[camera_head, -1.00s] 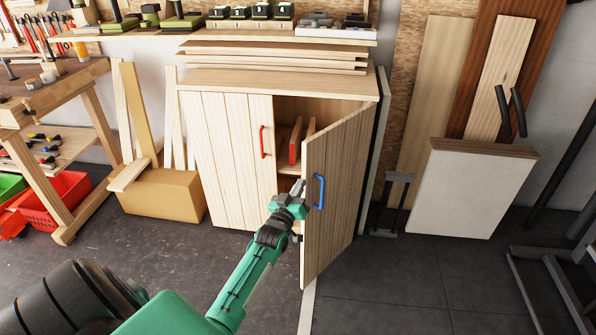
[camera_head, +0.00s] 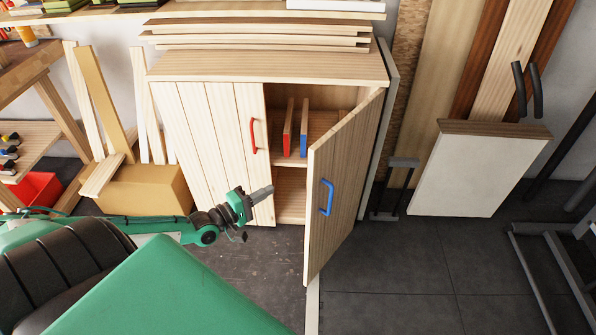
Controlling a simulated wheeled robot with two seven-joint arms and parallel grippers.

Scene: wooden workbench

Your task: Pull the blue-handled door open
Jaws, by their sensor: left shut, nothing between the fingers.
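The wooden cabinet door with the blue handle (camera_head: 326,198) stands swung out from the cabinet (camera_head: 262,66), on the right side. The door panel (camera_head: 345,170) leaves the cabinet's inside in view. My left gripper (camera_head: 262,193) is shut and empty, left of the door's free edge and in front of the red-handled door (camera_head: 205,130). It is clear of the blue handle. The red handle (camera_head: 254,135) is on the left door, which is closed. My right gripper is not in view.
Inside the cabinet stand thin boards, one red (camera_head: 287,126) and one blue-edged (camera_head: 303,128). A cardboard box (camera_head: 145,188) is on the left. A white-faced panel (camera_head: 478,170) leans at the right. Dark floor (camera_head: 400,275) lies free right of the door.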

